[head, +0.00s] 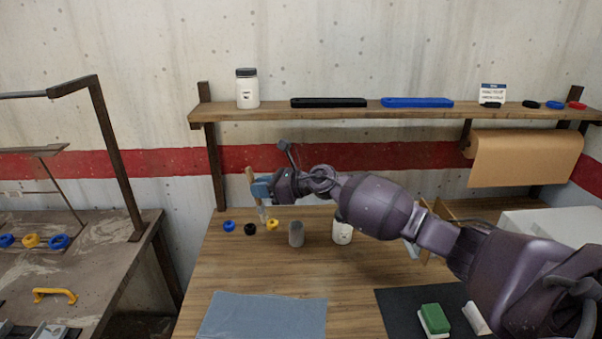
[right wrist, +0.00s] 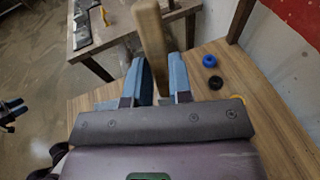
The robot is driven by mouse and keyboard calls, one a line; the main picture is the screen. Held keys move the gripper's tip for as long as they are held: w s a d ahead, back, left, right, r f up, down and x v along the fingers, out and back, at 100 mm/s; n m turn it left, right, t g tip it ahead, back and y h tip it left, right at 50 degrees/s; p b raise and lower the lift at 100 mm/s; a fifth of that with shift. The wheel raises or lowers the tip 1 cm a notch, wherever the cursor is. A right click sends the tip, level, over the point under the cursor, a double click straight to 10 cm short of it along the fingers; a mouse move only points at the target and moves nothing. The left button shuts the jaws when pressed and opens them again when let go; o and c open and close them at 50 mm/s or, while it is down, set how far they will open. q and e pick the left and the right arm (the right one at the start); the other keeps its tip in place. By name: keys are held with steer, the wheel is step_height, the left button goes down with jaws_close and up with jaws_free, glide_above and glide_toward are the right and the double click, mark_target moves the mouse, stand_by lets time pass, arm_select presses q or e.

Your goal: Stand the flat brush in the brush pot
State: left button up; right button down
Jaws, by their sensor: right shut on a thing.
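The flat brush (head: 251,178) is in my right gripper (head: 262,189), which is shut on its wooden handle. The handle sticks up above the fingers and the brush's lower end points down over the table, roughly upright with a slight tilt. In the right wrist view the wooden handle (right wrist: 151,45) stands between the two blue fingers (right wrist: 158,82). A grey cylinder, which looks like the brush pot (head: 296,234), stands upright on the table, right of and below the brush in the head view. The brush is apart from it.
Blue, black and yellow rings (head: 250,229) lie left of the pot. A white jar (head: 342,233) stands right of it. A blue-grey mat (head: 264,316) lies in front. A green-and-white block (head: 434,319) is on a dark mat. A shelf (head: 360,111) runs above the back.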

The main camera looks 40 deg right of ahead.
steer(key=d+f+m+t+h+p, duration=0.1)
steer(key=d+m+t+h, duration=0.45)
steer(key=d, duration=0.65)
step_height(320, 180, down, 12)
steer(key=b, duration=1)
steer(key=shift+w+d+f+h, duration=0.2)
steer(key=shift+w+d+h, duration=0.15)
steer(key=shift+w, duration=0.05)
steer(key=c, duration=0.9)
jaws_free()
steer(key=shift+t, duration=0.25)
steer(key=shift+c, duration=0.2)
steer(key=v, duration=1)
steer(key=shift+s, duration=0.35)
